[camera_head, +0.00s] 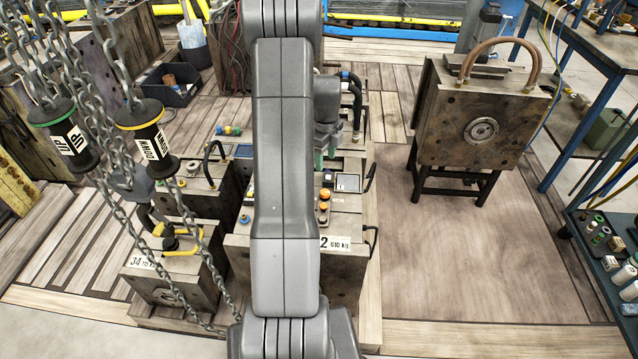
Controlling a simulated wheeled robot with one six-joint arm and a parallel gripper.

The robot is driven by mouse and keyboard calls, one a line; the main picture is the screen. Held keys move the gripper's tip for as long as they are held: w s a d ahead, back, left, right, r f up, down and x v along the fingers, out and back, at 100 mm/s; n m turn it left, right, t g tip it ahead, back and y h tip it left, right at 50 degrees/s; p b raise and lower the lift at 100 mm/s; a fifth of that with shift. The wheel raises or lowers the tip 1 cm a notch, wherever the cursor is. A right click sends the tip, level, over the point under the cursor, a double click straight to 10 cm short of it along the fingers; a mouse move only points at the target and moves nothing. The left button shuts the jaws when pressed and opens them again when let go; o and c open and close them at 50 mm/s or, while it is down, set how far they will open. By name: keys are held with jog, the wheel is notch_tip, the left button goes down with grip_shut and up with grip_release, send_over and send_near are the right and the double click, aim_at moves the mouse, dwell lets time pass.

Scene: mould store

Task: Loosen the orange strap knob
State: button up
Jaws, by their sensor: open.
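An orange round knob (326,194) stands on top of the mould block marked 2 (340,262), right of my arm. A second, smaller orange round part sits just in front of it. Which of them is the strap knob I cannot tell, and no strap shows clearly there. My gripper (326,154) hangs behind the knob in the picture, apart from it, with greenish fingertips pointing down. It is open and seems empty. My arm hides the left part of the block's top.
Chains with two hanging pendants (68,137) are at the left. A mould block marked 34 (172,262) with a yellow handle stands front left. A large mould on a stand (480,112) is at the right, with bare floor (480,250) before it. A blue workbench (592,40) stands far right.

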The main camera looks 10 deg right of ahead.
aim_at(325, 192)
notch_tip(325, 192, down, 13)
jog(key=shift+f, duration=0.2)
jog(key=shift+c, duration=0.2)
jog(key=c, duration=0.9)
